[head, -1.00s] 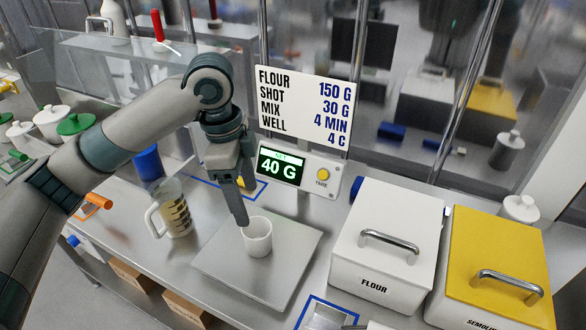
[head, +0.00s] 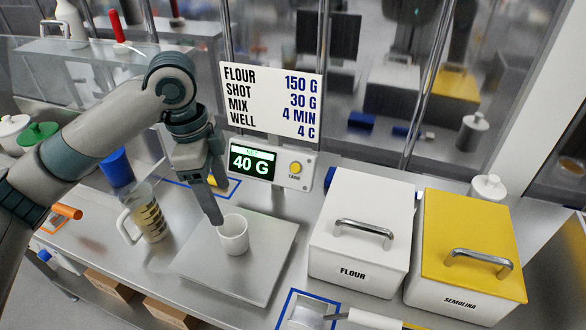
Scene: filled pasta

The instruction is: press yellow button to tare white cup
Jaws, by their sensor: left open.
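The white cup (head: 234,236) stands upright on the grey scale plate (head: 262,272). The scale display (head: 252,163) reads 40 G in green. My right gripper is out of view.
A white flour bin (head: 340,258) and a yellow-lidded semolina bin (head: 450,287) stand to the right. A recipe sign (head: 270,98) hangs above the display.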

